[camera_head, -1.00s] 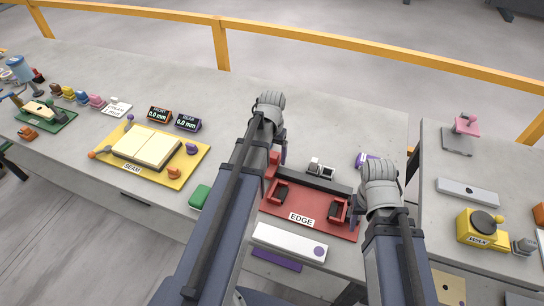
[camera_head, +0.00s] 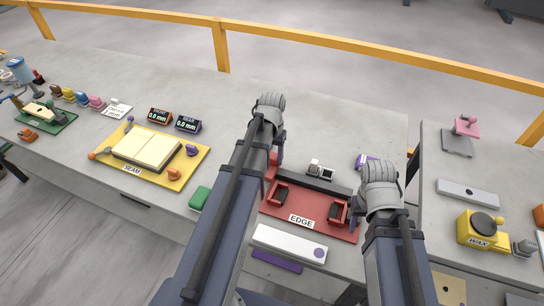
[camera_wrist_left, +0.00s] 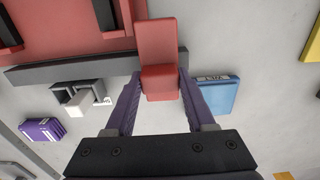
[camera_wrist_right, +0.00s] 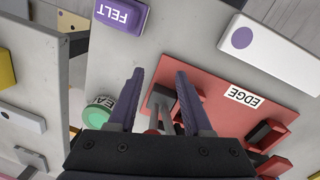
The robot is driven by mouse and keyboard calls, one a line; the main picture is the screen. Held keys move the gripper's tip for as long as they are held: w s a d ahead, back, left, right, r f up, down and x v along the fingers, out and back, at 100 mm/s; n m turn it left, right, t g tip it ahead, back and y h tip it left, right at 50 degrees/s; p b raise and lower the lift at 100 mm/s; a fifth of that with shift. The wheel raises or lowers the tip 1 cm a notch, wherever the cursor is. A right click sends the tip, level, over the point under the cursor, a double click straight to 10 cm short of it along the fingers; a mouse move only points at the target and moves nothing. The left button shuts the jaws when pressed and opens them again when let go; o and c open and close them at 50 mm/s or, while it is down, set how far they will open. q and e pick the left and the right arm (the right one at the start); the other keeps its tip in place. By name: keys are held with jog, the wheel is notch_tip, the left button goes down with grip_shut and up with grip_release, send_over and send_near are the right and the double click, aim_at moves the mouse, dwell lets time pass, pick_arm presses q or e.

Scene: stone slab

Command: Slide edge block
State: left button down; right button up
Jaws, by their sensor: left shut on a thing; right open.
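The red EDGE board (camera_head: 284,205) lies near the slab's front edge, with a dark rail (camera_head: 315,180) along its back. A red block (camera_wrist_left: 160,82) stands at one end of the rail. It also shows beyond my left arm in the head view (camera_head: 273,159). My left gripper (camera_wrist_left: 157,98) is shut on this block, one purple finger on each side. My right gripper (camera_wrist_right: 158,80) is open over the other end of the board, with a grey post (camera_wrist_right: 160,100) visible between its fingers. I cannot tell whether they touch it. In the head view my forearms hide part of the board.
A small grey-and-white device (camera_head: 320,170) stands just behind the rail. A white bar (camera_head: 288,243) with a purple dot lies in front of the board. A purple FELT block (camera_wrist_right: 121,16) and a round green-rimmed piece (camera_wrist_right: 98,113) are near my right gripper.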

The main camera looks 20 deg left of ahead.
pick_arm(q)
jog(key=d, duration=0.9)
jog(key=shift+w+d, duration=0.3)
jog(key=shift+c, duration=1.2)
grip_release()
pick_arm(e)
jog(key=shift+r, duration=0.1)
pick_arm(q)
notch_tip(320, 180, up, 8)
jog(key=p, duration=0.7)
jog(key=shift+p, duration=0.4)
pick_arm(e)
notch_tip(320, 180, up, 8)
jog(key=shift+f, duration=0.2)
